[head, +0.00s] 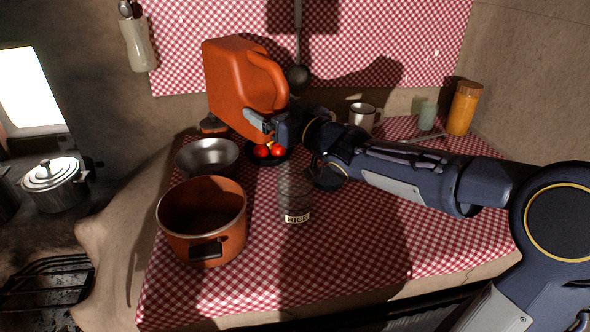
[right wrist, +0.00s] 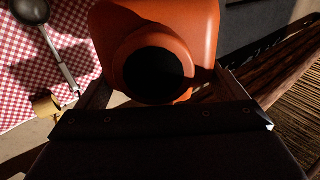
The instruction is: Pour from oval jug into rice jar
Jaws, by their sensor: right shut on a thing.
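The orange jug (head: 232,85) is held in the air above the back of the counter, behind and left of the rice jar, and leans a little. Its handle faces right in the head view. My right gripper (head: 258,122) is shut on the jug near its lower right side. In the right wrist view the jug (right wrist: 200,35) shows a round dark opening facing the camera; its contents cannot be seen. The glass rice jar (head: 296,198), labelled RICE, stands on the checked cloth in the shadow, below and right of the jug. My left gripper is not in view.
An orange-brown pot (head: 205,255) stands left of the jar, with a steel bowl (head: 207,160) behind it. A dark plate (head: 257,160) holds tomatoes. A mug (head: 360,115), green cup (head: 427,116) and orange canister (head: 463,110) stand at back right. The cloth's (head: 400,245) front right is clear.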

